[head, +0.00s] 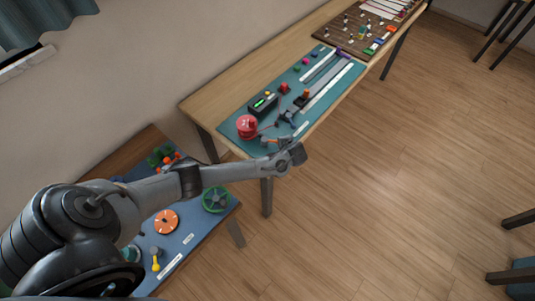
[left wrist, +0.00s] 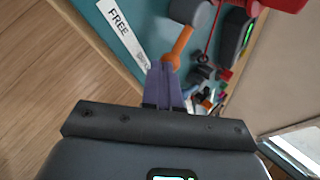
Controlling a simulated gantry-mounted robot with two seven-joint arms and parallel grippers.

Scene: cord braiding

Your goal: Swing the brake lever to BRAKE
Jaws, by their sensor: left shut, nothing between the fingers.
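The brake lever is an orange bar (left wrist: 181,42) on a grey round hub (left wrist: 189,10). In the left wrist view its free end points down toward my left gripper (left wrist: 167,67). My left gripper is shut and empty, its fingertips at the lever's free end; I cannot tell if they touch. A white label strip (left wrist: 123,32) beside the lever reads FREE at its upper end. A smaller second word at its lower end is hard to read, and the lever's free end is nearer that end. In the head view my left gripper (head: 277,143) is over the teal mat's near corner.
The teal mat (head: 236,113) carries a red spool (head: 247,126), a dark box with a green light (head: 263,104) and pale rails (head: 327,88). A brown pegboard (head: 345,40) lies farther along. A lower blue board (head: 190,250) holds a green wheel (head: 215,199). Open floor lies right.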

